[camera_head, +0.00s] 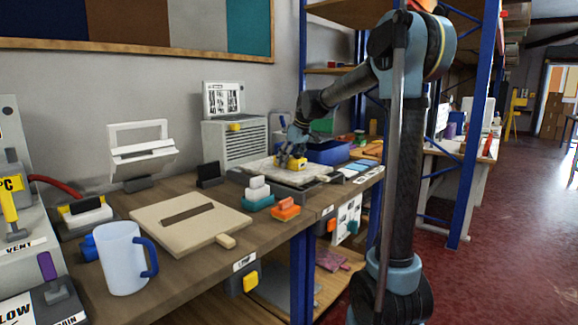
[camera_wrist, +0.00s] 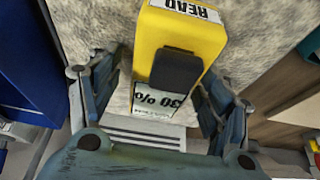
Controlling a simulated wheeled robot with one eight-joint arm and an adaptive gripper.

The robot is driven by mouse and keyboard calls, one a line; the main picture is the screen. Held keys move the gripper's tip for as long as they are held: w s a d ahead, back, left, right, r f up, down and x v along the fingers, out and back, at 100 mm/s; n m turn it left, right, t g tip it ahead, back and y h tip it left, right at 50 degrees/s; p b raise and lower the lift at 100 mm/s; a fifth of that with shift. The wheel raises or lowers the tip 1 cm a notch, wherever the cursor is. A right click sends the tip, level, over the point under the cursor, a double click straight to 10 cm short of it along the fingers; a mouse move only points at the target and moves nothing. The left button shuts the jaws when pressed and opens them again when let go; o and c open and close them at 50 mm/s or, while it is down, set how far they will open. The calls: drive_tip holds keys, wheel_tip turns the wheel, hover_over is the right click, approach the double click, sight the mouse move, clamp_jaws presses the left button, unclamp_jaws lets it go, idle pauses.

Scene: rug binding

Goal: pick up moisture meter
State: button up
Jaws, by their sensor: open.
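The moisture meter (camera_wrist: 180,45) is a yellow block with a black part on its face, a label reading READ and a display reading 30%, upside down in the wrist view. It lies on a pale rug-like piece on the bench, and shows small in the head view (camera_head: 297,163). My gripper (camera_wrist: 152,98) is open, with one blue-grey finger on each side of the meter's near end. I see gaps beside the meter, so the fingers do not appear closed on it. In the head view my gripper (camera_head: 291,153) is right over the meter and partly hides it.
A blue bin (camera_head: 328,152) stands close behind and right of the meter. A teal-and-white block (camera_head: 258,194) and an orange block (camera_head: 286,209) lie in front. A board (camera_head: 215,238) and a blue-handled mug (camera_head: 121,262) are further left. A blue shelf post (camera_head: 473,120) rises at right.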

drive_tip(key=shift+c, duration=0.6)
drive_tip(key=c, duration=1.3)
drive_tip(key=shift+o, duration=0.2)
